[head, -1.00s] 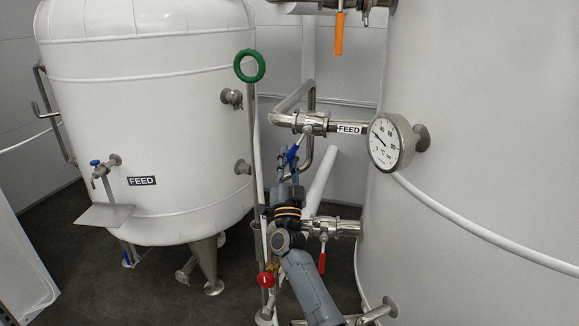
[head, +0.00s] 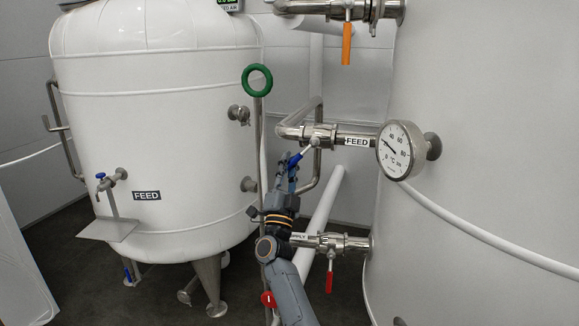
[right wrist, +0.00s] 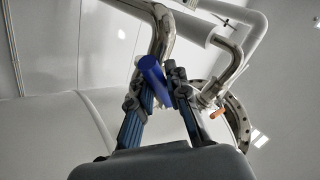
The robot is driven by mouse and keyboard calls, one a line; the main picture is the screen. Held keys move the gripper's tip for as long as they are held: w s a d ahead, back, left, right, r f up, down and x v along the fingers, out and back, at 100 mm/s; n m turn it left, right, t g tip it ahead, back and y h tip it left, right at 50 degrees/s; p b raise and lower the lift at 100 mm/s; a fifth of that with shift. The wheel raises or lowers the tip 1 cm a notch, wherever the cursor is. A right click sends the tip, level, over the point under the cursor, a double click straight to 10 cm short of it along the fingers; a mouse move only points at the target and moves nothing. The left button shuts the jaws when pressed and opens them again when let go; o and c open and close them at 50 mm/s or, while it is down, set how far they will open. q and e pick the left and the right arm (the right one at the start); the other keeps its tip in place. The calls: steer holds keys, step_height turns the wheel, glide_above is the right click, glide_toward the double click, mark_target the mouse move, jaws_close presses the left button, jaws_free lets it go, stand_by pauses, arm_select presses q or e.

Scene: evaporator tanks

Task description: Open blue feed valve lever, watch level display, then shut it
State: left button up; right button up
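The blue feed valve lever (head: 301,155) hangs down to the left from a steel valve on the pipe labelled FEED (head: 356,142). My right gripper (head: 288,164) is at the lever's lower end. In the right wrist view the blue lever (right wrist: 152,75) lies tilted between the two fingers of my right gripper (right wrist: 158,84), which appear shut on it. A level display (head: 229,4) with green digits shows at the top edge above the white tank (head: 155,100); it is cut off and I cannot read it surely. My left gripper is not in view.
A round temperature gauge (head: 402,150) sits on the large tank at right. An orange lever (head: 347,44) hangs above and a red lever (head: 330,281) below. A green ring handle (head: 257,80) stands left of the feed valve. A blue-handled tap (head: 104,180) is on the left tank.

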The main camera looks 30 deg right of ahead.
steer(key=o, duration=0.4)
steer(key=shift+a+r, duration=0.1)
steer(key=v, duration=1.2)
